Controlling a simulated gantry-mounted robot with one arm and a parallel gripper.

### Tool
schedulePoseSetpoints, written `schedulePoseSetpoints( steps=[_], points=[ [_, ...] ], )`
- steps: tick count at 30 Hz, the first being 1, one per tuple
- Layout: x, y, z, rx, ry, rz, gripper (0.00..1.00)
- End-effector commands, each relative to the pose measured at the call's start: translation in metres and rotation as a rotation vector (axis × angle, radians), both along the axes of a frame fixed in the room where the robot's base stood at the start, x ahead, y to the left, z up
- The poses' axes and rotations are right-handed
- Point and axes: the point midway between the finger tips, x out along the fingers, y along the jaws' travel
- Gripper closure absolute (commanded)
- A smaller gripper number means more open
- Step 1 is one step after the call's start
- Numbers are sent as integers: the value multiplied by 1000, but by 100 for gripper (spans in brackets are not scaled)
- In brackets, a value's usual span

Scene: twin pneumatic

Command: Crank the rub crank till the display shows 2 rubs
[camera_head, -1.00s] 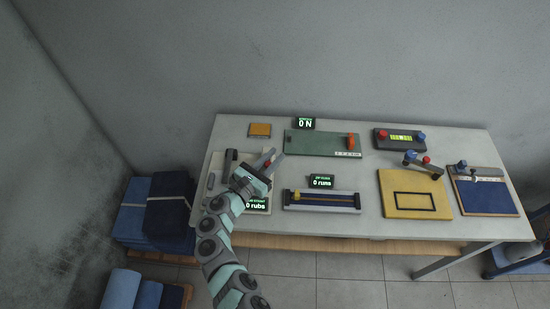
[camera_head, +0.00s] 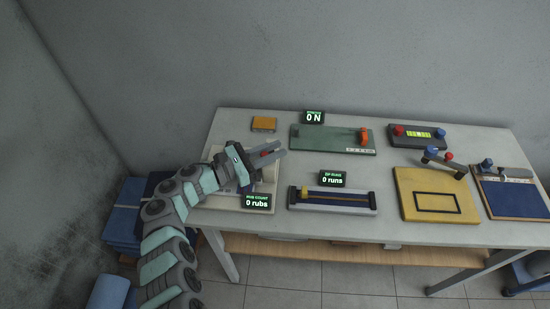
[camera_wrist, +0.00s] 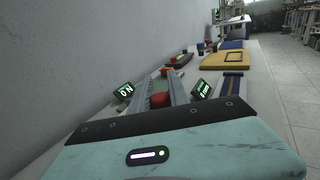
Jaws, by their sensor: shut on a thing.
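The rub station is a pale board (camera_head: 225,202) at the table's left end, partly hidden by my arm. Its small display (camera_head: 257,202) reads 0 rubs. My gripper (camera_head: 272,152) is over the board and shut on the crank's red knob (camera_head: 263,154), with its fingers pointing right. In the wrist view the red knob (camera_wrist: 160,99) sits between the two grey fingers (camera_wrist: 162,90). The crank's arm is mostly hidden under my gripper.
A green board (camera_head: 330,139) with an orange slider and a 0 N display (camera_head: 314,117) lies behind to the right. A blue rail device (camera_head: 332,200) with a 0 runs display (camera_head: 332,179) is to the right. A yellow board (camera_head: 437,180) lies farther right.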

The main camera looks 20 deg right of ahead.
Motion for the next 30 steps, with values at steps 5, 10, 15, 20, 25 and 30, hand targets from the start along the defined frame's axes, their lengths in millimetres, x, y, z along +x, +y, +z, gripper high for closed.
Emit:
schedulePoseSetpoints(
  steps=[5, 10, 15, 20, 25, 30],
  points=[
    [1, 2, -11, 8, 4, -52, 100],
    [0, 3, -11, 8, 3, -101, 100],
    [1, 4, -10, 7, 3, -150, 100],
    [0, 4, -9, 4, 3, -196, 100],
    [0, 4, -7, -2, 1, -233, 100],
    [1, 6, -6, -1, 0, -259, 100]
  ],
)
